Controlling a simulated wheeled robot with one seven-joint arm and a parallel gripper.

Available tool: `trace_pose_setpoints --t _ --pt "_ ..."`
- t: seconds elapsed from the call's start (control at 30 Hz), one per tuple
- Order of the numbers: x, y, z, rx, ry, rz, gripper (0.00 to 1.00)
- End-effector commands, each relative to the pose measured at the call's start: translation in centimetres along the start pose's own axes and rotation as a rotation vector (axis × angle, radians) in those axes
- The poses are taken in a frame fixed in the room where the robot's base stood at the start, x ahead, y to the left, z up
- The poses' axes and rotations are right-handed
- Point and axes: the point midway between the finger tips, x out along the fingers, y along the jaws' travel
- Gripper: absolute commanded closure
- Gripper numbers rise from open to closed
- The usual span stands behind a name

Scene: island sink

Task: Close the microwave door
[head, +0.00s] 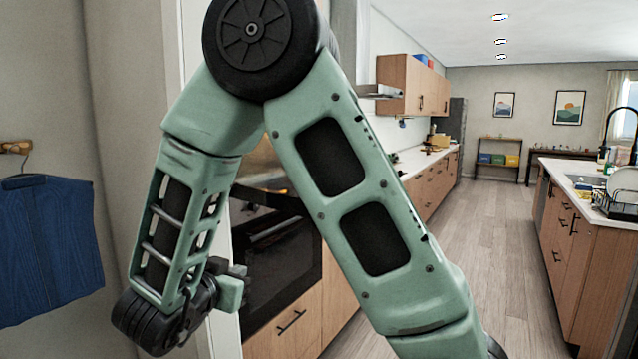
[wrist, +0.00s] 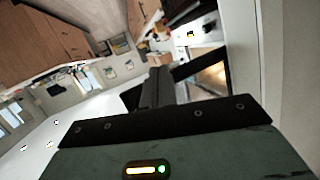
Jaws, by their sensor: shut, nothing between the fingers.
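The microwave (head: 262,160) is built into a tall cabinet and mostly hidden behind my arm in the head view. Its warm, lit inside also shows in the wrist view (wrist: 212,78). A dark panel that looks like its open door (head: 268,187) juts out below the lit opening; how far it is open I cannot tell. My gripper (head: 236,288) is low in front of the cabinet, left of the black oven front and below the door. It is shut and empty. In the wrist view its dark fingers (wrist: 157,85) point toward the cabinet side, apart from the lit opening.
A black oven front (head: 280,255) sits below the microwave, with a wooden drawer (head: 290,322) under it. A blue garment (head: 48,245) hangs on the left wall. An island with a sink (head: 590,230) stands at right. The wooden floor (head: 480,250) between is clear.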

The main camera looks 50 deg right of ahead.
Motion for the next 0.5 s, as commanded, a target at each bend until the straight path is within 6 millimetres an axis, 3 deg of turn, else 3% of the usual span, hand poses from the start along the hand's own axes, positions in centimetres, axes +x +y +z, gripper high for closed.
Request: trace_pose_setpoints --t 0.03,0.2,0.37,0.5 --pt "-0.1 1.3 -3.1 -0.015 0.064 0.093 1.00" --pt "-0.7 5.0 -7.5 -0.064 0.226 0.327 1.00" --pt "-0.9 6.2 -8.8 -0.089 0.281 0.407 1.00" --pt "0.4 6.9 -9.3 -0.090 0.287 0.414 1.00"
